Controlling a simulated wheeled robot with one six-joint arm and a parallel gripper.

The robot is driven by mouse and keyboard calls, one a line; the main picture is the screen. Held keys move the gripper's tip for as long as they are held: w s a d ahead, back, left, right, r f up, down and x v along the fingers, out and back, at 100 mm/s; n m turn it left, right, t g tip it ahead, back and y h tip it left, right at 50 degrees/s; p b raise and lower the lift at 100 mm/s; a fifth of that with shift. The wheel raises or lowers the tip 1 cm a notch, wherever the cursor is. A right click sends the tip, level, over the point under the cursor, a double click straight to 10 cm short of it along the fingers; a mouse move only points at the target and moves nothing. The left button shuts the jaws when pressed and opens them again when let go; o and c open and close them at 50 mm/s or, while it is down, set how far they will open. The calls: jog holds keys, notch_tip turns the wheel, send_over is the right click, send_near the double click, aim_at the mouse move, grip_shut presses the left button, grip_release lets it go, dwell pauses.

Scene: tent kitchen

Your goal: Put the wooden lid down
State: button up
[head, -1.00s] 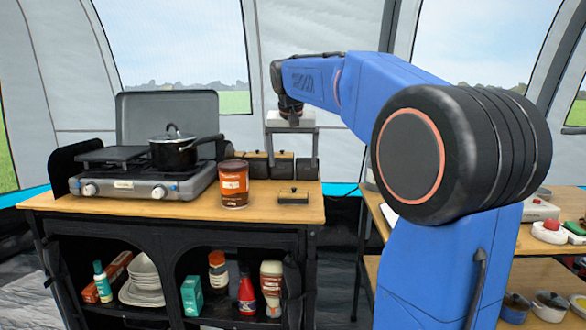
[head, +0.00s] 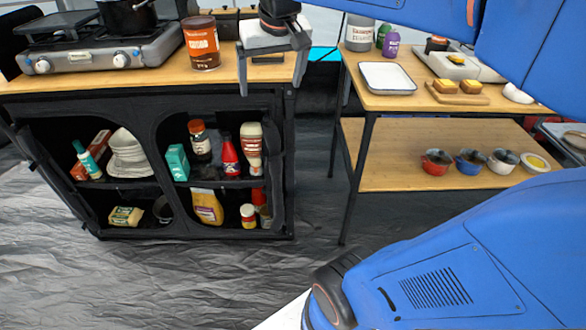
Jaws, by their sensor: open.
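The wooden lid (head: 268,60) lies flat on the wooden counter top (head: 140,76), close to its right end. It looks small and flat, with a dark edge, and is partly hidden by my gripper. My gripper (head: 271,88) hangs over the counter's right end, pointing down. Its two fingers are spread apart, one on each side of the lid in the picture. Nothing shows held between them. Whether the fingers touch the lid or the counter cannot be told from this view.
A brown can (head: 201,45) stands left of my gripper, and a camp stove (head: 100,52) with a black pot (head: 127,14) is farther left. Dark-fronted canisters (head: 226,22) stand behind. A second table (head: 412,98) with a white tray (head: 387,77) stands right, across a gap.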

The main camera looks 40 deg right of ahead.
jog(key=s+a+f+n+y, duration=0.1)
jog(key=s+a+f+n, duration=0.2)
jog(key=s+f, duration=1.2)
jog(key=shift+s+a+f, duration=0.35)
jog(key=shift+a+f, duration=0.05)
jog(key=shift+a, duration=0.6)
